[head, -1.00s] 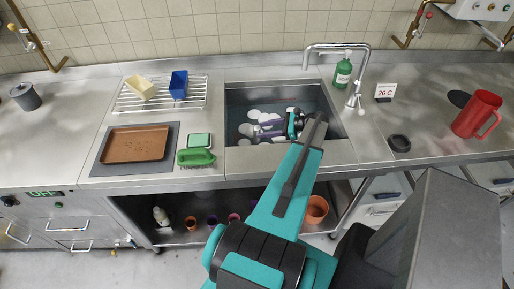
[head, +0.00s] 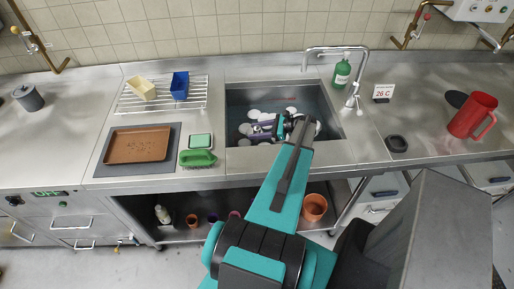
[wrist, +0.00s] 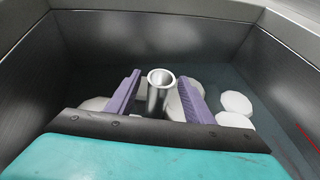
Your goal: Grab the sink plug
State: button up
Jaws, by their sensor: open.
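An upright, hollow metal tube with a flared rim, apparently the sink plug (wrist: 160,88), stands in the sink (head: 233,106) in the wrist view. My gripper (wrist: 160,76) is open, with one purple finger on the left of the tube and one on the right. A gap shows on each side near the rim, and the tube's lower end is hidden by my wrist. In the head view my gripper (head: 258,129) is low inside the sink.
Several white discs (wrist: 236,103) lie on the sink floor around the tube. Sink walls enclose my gripper.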

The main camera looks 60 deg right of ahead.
grip_shut()
jog(key=shift+r, duration=0.15)
dwell(0.4)
notch_tip(320, 180, up, 18)
jog(key=b, duration=0.7)
dwell(0.7)
